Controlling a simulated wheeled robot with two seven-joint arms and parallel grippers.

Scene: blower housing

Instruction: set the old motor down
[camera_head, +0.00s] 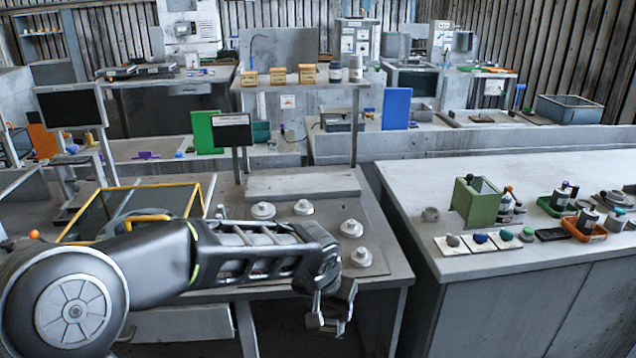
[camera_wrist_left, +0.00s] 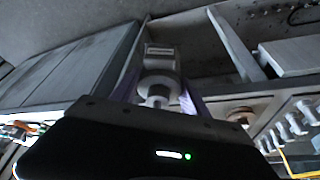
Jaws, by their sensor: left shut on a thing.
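My left gripper (camera_head: 328,318) hangs over the gap in front of the grey bench, near its right front corner, and points down. In the left wrist view it is shut on the old motor (camera_wrist_left: 158,88), a pale grey round body with a flange and a blocky end between the two purplish fingers. In the head view the motor is mostly hidden by the gripper, and I cannot make out its outline. It is held in the air, apart from the bench top. My right gripper is out of view.
A yellow-edged tray (camera_head: 130,212) lies behind my left arm. The right-hand bench (camera_head: 430,175) carries a green box (camera_head: 475,202) and small parts; its left end has free room.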

